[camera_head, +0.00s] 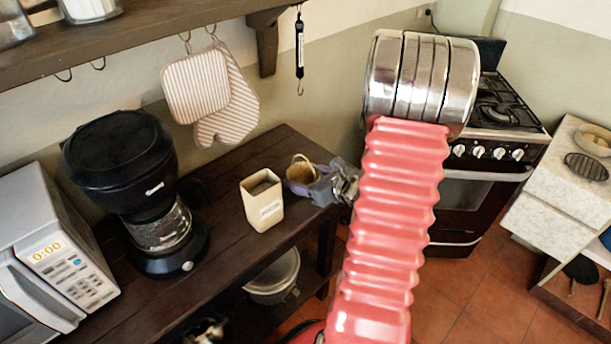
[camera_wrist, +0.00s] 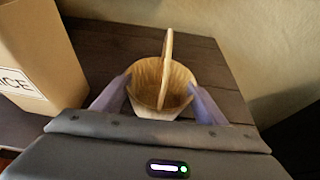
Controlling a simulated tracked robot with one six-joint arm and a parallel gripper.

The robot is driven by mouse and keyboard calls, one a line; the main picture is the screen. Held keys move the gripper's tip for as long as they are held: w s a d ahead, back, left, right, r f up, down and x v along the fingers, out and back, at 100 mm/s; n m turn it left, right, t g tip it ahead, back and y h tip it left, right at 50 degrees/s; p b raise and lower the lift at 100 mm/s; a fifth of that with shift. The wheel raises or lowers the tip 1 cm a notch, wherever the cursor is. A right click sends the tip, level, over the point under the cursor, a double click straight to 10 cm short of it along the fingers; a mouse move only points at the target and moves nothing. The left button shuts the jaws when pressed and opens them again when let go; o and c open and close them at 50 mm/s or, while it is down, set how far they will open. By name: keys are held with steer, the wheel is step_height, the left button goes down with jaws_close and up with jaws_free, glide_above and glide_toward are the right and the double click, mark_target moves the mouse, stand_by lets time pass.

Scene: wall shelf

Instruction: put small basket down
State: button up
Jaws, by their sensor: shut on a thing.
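The small basket (camera_head: 301,170) is tan with an arched handle. In the head view it is near the right end of the dark wooden table, partly hidden by my gripper (camera_head: 304,184). In the wrist view the basket (camera_wrist: 150,82) is upright and sits between the two purple fingers of my gripper (camera_wrist: 162,100), which press on its left and right sides. The gripper is shut on it. The basket's lower part is hidden, so I cannot tell whether its base touches the table.
A cream canister (camera_head: 262,200) stands close left of the basket; it also shows in the wrist view (camera_wrist: 45,50). A black coffee maker (camera_head: 135,190) and a microwave (camera_head: 50,260) stand further left. Mitts (camera_head: 205,88) hang above. Bare tabletop (camera_wrist: 205,60) shows behind the basket.

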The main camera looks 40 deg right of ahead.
steer(key=o, duration=1.1)
steer(key=shift+o, duration=0.2)
steer(key=v, duration=1.2)
stand_by(0.4)
